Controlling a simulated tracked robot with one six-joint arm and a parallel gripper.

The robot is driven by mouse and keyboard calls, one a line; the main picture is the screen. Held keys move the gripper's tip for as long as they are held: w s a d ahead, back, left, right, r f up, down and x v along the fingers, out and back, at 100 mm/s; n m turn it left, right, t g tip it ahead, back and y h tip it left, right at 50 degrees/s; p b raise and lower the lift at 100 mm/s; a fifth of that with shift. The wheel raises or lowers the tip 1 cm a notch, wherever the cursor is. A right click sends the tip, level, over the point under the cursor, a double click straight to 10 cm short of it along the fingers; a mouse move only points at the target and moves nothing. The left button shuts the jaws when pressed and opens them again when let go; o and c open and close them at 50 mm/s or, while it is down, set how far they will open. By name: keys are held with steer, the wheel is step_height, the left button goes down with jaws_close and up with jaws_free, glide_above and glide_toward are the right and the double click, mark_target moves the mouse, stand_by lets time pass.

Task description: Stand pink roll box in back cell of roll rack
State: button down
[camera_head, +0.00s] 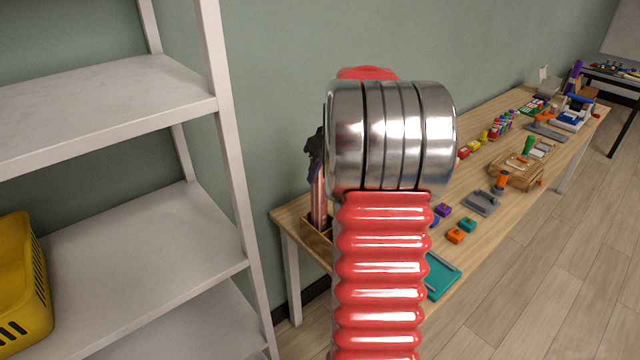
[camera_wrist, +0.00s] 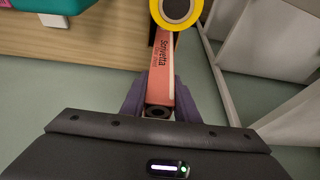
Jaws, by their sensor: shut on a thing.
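The pink roll box (camera_head: 319,200) is held upright or nearly so at the table's near left end, left of my arm. In the wrist view it is a long salmon-pink box (camera_wrist: 161,75) with dark lettering, gripped near one end between two dark purple-grey fingers. My gripper (camera_wrist: 160,97) is shut on it; in the head view only a dark part of the gripper (camera_head: 315,150) shows beside my wrist. The wooden roll rack (camera_head: 318,238) sits under the box, partly hidden by my arm. Whether the box's lower end is inside a cell cannot be told.
A teal tray (camera_head: 441,276) and small coloured blocks (camera_head: 455,236) lie right of my arm. White shelving (camera_head: 215,230) with a yellow basket (camera_head: 22,285) stands at left.

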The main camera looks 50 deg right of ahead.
mark_target(320, 183)
steer(key=shift+f, duration=1.8)
steer(key=c, duration=1.4)
jaws_free()
steer(key=shift+f, duration=0.1)
steer(key=shift+o, duration=0.2)
steer(key=v, duration=1.2)
steer(key=shift+s+a, duration=0.1)
steer(key=shift+s, duration=0.05)
